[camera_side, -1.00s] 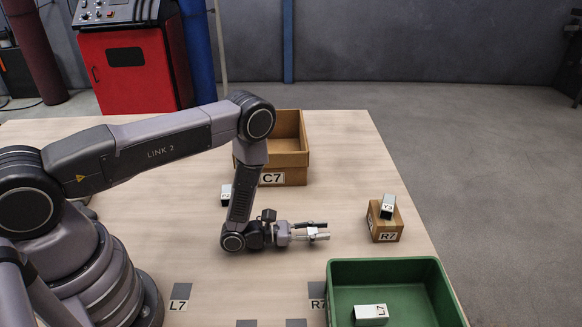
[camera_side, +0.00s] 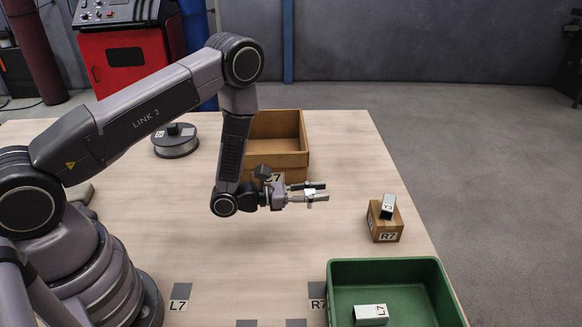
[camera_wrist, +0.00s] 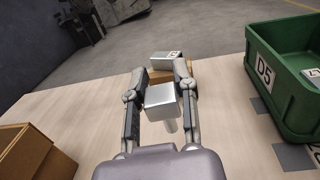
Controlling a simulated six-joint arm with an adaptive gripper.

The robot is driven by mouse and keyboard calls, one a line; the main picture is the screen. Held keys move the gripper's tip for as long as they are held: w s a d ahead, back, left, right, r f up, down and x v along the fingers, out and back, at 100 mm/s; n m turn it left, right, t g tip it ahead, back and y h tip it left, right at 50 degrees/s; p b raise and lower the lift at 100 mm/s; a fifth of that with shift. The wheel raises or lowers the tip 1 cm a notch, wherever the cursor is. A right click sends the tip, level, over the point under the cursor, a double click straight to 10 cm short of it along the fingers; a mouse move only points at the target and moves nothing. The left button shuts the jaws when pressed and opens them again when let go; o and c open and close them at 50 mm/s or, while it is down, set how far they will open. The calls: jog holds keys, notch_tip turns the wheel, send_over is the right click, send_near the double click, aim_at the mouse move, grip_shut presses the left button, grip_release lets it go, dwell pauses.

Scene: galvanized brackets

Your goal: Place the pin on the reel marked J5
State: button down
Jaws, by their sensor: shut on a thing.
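My gripper (camera_side: 312,192) is raised above the middle of the table, in front of the brown bin. In the wrist view its two fingers (camera_wrist: 161,84) are shut on a silver piece, which I take to be the pin (camera_wrist: 162,101). It has a square block end with a thinner round stem below it. A round grey reel (camera_side: 176,149) with a dark centre lies at the back left of the table, behind my arm. It has a small label too small to read surely. The gripper is well to the right of the reel.
A brown bin (camera_side: 283,160) stands behind the gripper. A silver block marked Y3 (camera_side: 388,205) rests on the R7 box (camera_side: 384,231). A green bin (camera_side: 340,300) holds a silver block marked L7 (camera_side: 370,314). Table between the reel and brown bin looks clear.

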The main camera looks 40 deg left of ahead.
jog(key=w+a+r+n+t+y, duration=0.1)
jog(key=a+r+n+t+y, duration=0.3)
jog(key=a, duration=1)
jog(key=a+r+n+y, duration=0.1)
jog(key=a+n+y, duration=0.35)
jog(key=a, duration=0.85)
jog(key=s+a+r+n+y, duration=0.1)
jog(key=s+a+y, duration=0.25)
jog(key=a, duration=0.35)
jog(key=s+a+r+n+g+y, duration=0.1)
jog(key=s+a+n+y, duration=0.2)
jog(key=a, duration=0.4)
jog(key=s+a+r+y, duration=0.1)
jog(key=s+a+y, duration=0.25)
jog(key=a, duration=0.25)
send_over(183, 135)
jog(key=f, duration=0.5)
jog(key=s+f, duration=0.1)
jog(key=f, duration=0.2)
jog(key=shift+d+f, duration=0.25)
jog(key=shift+d, duration=0.1)
jog(key=shift+w+a+f, duration=0.25)
jog(key=shift+f, duration=0.85)
jog(key=shift+w+a+f, duration=0.1)
jog(key=shift+f, duration=0.8)
jog(key=shift+f, duration=0.15)
